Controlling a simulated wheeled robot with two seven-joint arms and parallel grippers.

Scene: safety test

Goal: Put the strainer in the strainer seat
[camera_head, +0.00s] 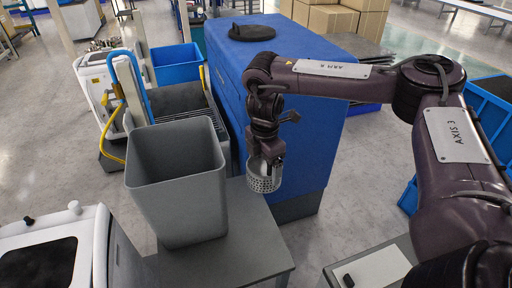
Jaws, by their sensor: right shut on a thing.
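The strainer (262,181) is a small metal cup with a perforated lower wall. My right gripper (266,158) is shut on it and holds it upright in the air. It hangs in front of the blue cabinet, just right of the grey bin and above the right part of the dark grey table. The gripper's fingers are small and partly merge with the strainer's rim in the head view. I cannot make out the strainer seat for certain. My left gripper is not in view.
A tall grey open bin (178,190) stands on the dark grey table (235,250), left of the strainer. A large blue cabinet (315,130) with a black item (252,32) on top stands behind. A cleaning cart (150,90) is at the left. Grey floor (375,180) shows at right.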

